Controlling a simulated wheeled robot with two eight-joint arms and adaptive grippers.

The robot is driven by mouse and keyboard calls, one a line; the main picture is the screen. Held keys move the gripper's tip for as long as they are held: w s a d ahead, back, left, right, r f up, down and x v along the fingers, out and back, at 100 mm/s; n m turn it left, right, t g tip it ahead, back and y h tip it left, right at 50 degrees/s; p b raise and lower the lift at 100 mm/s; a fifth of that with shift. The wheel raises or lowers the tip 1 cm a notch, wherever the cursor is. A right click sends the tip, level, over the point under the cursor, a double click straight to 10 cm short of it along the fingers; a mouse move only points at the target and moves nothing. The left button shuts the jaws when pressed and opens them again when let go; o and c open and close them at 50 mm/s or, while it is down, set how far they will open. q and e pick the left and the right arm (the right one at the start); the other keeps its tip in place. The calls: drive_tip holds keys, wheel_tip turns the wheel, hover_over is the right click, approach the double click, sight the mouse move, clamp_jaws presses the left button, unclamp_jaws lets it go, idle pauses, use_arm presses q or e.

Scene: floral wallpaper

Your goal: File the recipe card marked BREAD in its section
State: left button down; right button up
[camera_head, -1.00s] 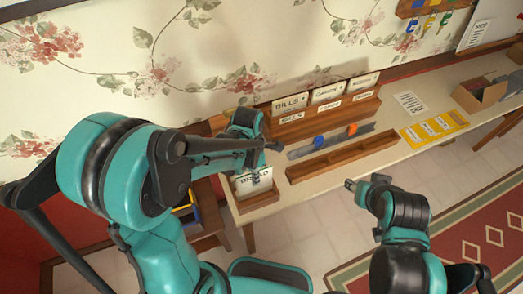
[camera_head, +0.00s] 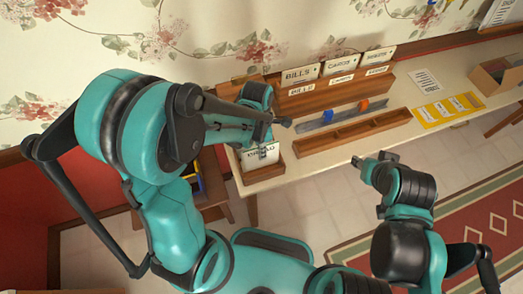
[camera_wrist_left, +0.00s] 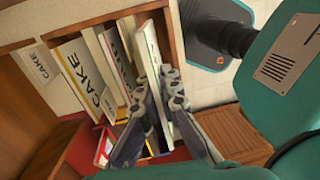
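The white card marked BREAD (camera_head: 262,155) stands upright in a small wooden box (camera_head: 262,174) at the left end of the shelf table. My left gripper (camera_head: 282,122) is over this box. In the left wrist view its fingers (camera_wrist_left: 157,84) point down on both sides of a thin white card (camera_wrist_left: 183,125); whether they press on it I cannot tell. A card marked CAKE (camera_wrist_left: 78,72) and other upright cards stand beside it in the wooden box. A smaller CAKE label (camera_wrist_left: 39,63) is at the left. My right gripper (camera_head: 361,161) is before the table, away from the box.
A wooden rack (camera_head: 330,95) with cards marked BILLS and CARDS stands behind the box. A long wooden tray (camera_head: 355,131) and a grey strip with blue and orange pieces (camera_head: 340,115) lie right of it. A yellow sheet (camera_head: 447,108) and a cardboard box (camera_head: 495,75) are farther right.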

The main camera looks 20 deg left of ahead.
use_arm(q)
drive_tip(key=shift+f, duration=0.15)
drive_tip(key=shift+f+b, duration=3.1)
drive_tip(key=shift+f, duration=0.1)
drive_tip(key=c, duration=1.8)
unclamp_jaws()
drive_tip(key=shift+o, duration=0.8)
